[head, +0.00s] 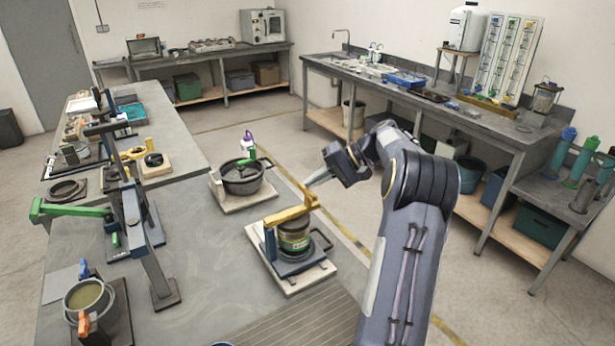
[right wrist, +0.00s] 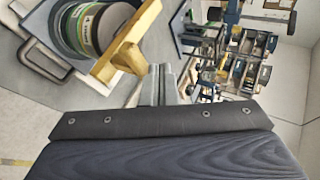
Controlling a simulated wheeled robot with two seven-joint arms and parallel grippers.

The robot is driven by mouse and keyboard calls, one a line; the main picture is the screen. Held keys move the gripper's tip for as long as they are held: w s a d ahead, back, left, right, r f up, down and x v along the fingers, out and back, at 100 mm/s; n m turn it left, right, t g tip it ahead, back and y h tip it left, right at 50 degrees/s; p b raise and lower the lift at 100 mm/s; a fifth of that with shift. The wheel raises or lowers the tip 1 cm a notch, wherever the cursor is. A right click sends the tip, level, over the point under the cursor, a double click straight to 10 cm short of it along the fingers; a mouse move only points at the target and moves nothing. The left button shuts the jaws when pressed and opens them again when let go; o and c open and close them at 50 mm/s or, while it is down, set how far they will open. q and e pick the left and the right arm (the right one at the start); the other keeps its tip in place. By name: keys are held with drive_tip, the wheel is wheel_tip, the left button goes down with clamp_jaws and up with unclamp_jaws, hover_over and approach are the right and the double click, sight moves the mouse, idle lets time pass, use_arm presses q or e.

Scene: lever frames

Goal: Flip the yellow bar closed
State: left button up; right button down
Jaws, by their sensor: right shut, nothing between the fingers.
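The yellow bar (head: 290,213) lies across the top of a blue lever frame on a pale base plate (head: 256,240). A green and dark round can (head: 294,236) stands in the frame under the bar. In the right wrist view the yellow bar (right wrist: 128,48) runs at a slant beside the can (right wrist: 92,25), its wider end close to my fingertips. My right gripper (head: 309,183) is shut and empty, just above and right of the bar's right end; it also shows in the right wrist view (right wrist: 160,72). I cannot tell whether it touches the bar. My left gripper is not in view.
A black pot (head: 243,180) on a board stands behind the frame. A tall grey stand (head: 150,255) and a green-handled lever (head: 70,209) are to the left. Bare table lies between.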

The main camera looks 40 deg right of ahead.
drive_tip(key=shift+d+f, duration=0.35)
drive_tip(key=shift+f, duration=0.1)
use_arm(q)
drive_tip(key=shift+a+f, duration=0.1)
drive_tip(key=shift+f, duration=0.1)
use_arm(e)
drive_tip(key=shift+s+f, duration=0.15)
drive_tip(key=shift+f, duration=0.05)
